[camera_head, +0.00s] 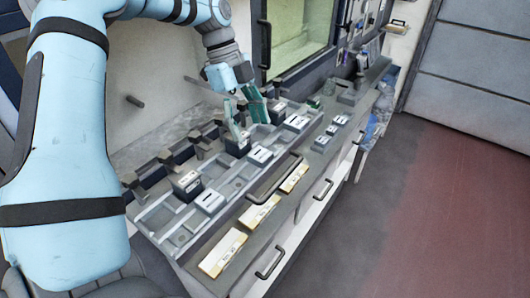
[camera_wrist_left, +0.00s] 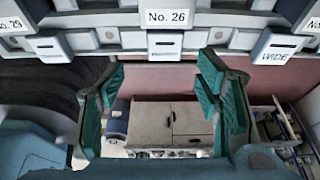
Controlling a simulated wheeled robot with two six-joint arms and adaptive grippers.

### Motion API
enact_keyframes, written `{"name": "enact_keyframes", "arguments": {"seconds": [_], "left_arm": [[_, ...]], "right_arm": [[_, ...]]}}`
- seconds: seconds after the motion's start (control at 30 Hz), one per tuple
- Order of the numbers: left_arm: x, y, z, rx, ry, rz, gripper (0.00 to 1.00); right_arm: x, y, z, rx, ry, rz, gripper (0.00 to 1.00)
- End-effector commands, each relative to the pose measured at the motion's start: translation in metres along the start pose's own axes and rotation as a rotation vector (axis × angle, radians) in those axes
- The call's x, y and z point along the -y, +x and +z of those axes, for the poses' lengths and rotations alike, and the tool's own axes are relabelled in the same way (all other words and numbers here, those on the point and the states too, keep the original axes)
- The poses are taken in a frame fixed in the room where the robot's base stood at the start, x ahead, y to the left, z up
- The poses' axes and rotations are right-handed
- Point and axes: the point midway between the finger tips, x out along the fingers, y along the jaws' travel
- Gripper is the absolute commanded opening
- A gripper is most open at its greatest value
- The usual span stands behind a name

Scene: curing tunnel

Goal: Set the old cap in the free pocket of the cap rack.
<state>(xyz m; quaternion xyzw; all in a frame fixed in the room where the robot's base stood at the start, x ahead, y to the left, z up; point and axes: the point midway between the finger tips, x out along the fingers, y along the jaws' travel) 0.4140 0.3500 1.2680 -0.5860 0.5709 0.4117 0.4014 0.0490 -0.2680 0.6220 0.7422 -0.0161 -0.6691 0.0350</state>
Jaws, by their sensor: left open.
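My left gripper (camera_head: 244,117) is open above the middle of the rack (camera_head: 172,236), its green fingers pointing down. In the left wrist view, the gripper (camera_wrist_left: 160,82) has its two green fingers wide apart with nothing between them. A dark block (camera_head: 238,145) sits just below the fingertips in the head view; I cannot tell if they touch. Another dark block (camera_head: 187,187) stands nearer the front left. Grey slotted blocks (camera_head: 260,156) and (camera_head: 210,201) sit beside them. I cannot tell which piece is the old cap or which pocket is free. My right gripper is not in view.
Cream cards (camera_head: 223,252) and drawer handles (camera_head: 274,262) line the counter front. A row of dark posts (camera_head: 165,158) stands behind the rack. Small grey blocks (camera_head: 331,130) lie to the right. The wrist view shows a "No. 26" label (camera_wrist_left: 165,17) and a "WIDE" block (camera_wrist_left: 275,48).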

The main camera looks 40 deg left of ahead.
Motion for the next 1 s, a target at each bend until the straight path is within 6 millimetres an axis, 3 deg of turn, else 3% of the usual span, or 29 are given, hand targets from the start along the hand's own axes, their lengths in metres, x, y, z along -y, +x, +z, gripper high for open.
{"name": "enact_keyframes", "arguments": {"seconds": [0.03,0.2,0.43,0.7,1.0], "left_arm": [[0.0,0.025,0.005,0.001,0.002,0.0,0.58],[0.001,0.058,0.003,-0.001,0.005,0.001,0.58],[0.001,0.074,0.0,-0.002,0.005,0.0,0.58],[0.002,0.074,0.0,-0.003,0.005,-0.002,0.58],[0.001,0.075,-0.001,-0.003,0.005,0.0,0.34]], "right_arm": [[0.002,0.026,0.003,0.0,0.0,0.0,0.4],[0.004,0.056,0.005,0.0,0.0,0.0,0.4],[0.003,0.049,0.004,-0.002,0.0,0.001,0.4],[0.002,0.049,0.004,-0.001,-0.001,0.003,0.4],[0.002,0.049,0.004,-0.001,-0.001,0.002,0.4]]}}
